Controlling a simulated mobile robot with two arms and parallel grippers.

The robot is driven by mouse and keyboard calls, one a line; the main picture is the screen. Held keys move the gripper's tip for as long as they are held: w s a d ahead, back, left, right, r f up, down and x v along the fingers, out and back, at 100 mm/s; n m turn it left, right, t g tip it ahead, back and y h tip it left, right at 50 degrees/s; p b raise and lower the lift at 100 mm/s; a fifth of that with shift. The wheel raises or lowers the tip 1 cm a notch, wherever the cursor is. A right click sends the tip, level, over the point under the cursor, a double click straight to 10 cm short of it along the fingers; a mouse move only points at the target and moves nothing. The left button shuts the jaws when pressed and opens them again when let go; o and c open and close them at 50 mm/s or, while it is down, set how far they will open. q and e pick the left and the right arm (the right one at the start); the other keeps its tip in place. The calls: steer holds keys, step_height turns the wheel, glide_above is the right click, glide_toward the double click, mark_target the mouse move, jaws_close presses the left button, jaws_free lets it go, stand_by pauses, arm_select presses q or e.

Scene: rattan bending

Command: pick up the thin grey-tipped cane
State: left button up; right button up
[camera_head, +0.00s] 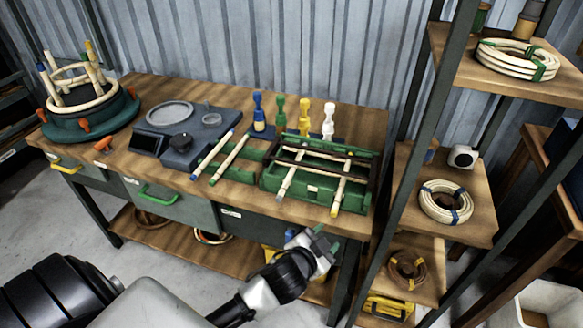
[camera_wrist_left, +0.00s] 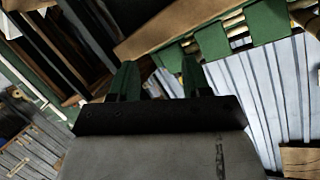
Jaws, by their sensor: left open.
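The grey-tipped cane (camera_head: 290,178) lies across the green slotted frame (camera_head: 307,192) on the workbench in the head view, its grey end toward the front edge. A yellow-tipped cane (camera_head: 341,189) lies across the same frame to its right. My left gripper (camera_head: 324,240) is in front of the bench's front edge, below and apart from the cane. Its green fingers (camera_wrist_left: 158,80) stand apart and empty in the left wrist view. The grey tip cannot be made out in the wrist view. My right gripper is not in view.
Blue-tipped (camera_head: 211,155) and green-tipped (camera_head: 229,159) canes lie on holders to the left. Coloured pegs (camera_head: 304,118) stand behind the frame. A shelf rack (camera_head: 400,190) with cane coils stands close on the right. The bench (camera_head: 150,185) has a bare strip at its front left.

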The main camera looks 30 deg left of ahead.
arm_select(q)
steer(key=w+d+r+m+t+h, duration=0.1)
steer(key=w+d+r+m+h, duration=0.1)
steer(key=d+r+m+h, duration=0.35)
steer(key=w+d+r+m+t+h, duration=0.1)
steer(key=w+d+r+m+h, duration=0.2)
steer(key=r+m+h, duration=0.6)
steer(key=m+g+y, duration=1.2)
steer(key=g+y, duration=0.3)
steer(key=g, duration=0.1)
glide_above(283, 188)
steer(key=f, duration=0.4)
steer(key=shift+w+f, duration=0.15)
steer(key=shift+w, duration=0.2)
steer(key=f, duration=0.1)
steer(key=f+p, duration=0.1)
steer(key=f, duration=0.2)
steer(key=shift+s+f+p, duration=0.1)
steer(key=shift+s+p, duration=0.2)
steer(key=shift+f+m, duration=0.25)
steer(key=shift+f, duration=0.25)
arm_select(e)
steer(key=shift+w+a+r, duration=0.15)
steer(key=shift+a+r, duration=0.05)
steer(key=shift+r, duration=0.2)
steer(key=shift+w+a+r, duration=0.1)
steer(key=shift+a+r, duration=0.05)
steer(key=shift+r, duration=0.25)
